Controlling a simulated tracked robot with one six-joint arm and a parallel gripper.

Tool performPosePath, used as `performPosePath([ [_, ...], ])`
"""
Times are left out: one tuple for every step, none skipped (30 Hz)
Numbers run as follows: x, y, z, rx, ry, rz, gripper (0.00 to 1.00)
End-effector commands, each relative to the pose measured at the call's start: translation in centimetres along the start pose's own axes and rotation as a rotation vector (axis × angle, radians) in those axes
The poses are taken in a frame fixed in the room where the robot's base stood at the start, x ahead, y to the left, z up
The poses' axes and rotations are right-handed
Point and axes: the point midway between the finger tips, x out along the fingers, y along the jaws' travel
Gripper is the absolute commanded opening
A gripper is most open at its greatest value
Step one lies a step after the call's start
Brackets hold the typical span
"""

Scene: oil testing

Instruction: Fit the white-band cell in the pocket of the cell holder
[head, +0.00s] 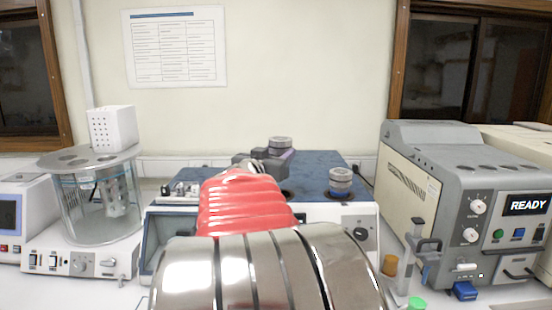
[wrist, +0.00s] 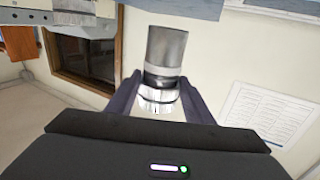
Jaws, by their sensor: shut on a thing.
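My gripper (wrist: 160,98) is shut on a cell, its two dark fingers on either side of the ribbed silver cap. The white-band cell (wrist: 166,50) has a dark grey cylindrical body with a pale band near the cap. In the head view, my gripper (head: 265,158) is beyond my red arm sleeve, with the cell's round silver top (head: 281,142) showing above the blue-topped unit (head: 325,163). A dark round opening (head: 287,194) in that blue top is partly hidden by my arm. I cannot tell whether this is the holder's pocket. The cell's lower end is hidden in the head view.
A blue-band cell (head: 340,181) stands on the blue top, right of the opening. A grey machine reading READY (head: 470,205) stands at right, with a small stand (head: 408,262) before it. A glass bath (head: 97,200) with a white perforated block (head: 112,128) is at left.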

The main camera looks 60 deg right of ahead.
Motion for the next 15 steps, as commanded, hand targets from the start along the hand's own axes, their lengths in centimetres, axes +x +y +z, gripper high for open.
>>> performPosePath([
  [0.0,0.1,-0.2,0.001,0.003,0.003,0.17],
  [0.0,0.1,-0.3,0.001,0.003,0.004,0.17],
  [0.0,0.2,-0.4,0.001,0.003,0.007,0.17],
  [0.0,0.3,-0.5,0.002,0.003,0.009,0.17],
  [-0.1,0.4,-0.6,0.002,0.003,0.012,0.17],
  [-0.1,0.5,-0.7,0.002,0.003,0.016,0.17],
  [-0.1,0.6,-0.9,0.002,0.004,0.018,0.17],
  [-0.2,0.7,-1.0,0.002,0.004,0.021,0.17],
  [-0.4,0.7,-1.1,0.002,0.004,0.024,0.17],
  [-0.6,0.5,-1.0,0.001,0.003,0.020,0.17],
  [-0.7,0.3,-0.8,0.000,0.002,0.015,0.17],
  [-0.8,0.0,-0.6,0.000,0.003,0.008,0.17],
  [-0.9,-0.3,-0.5,-0.001,0.003,0.002,0.17],
  [-1.0,-0.6,-0.3,-0.001,0.003,-0.005,0.17],
  [-1.2,-1.0,-0.1,-0.001,0.003,-0.014,0.17],
])
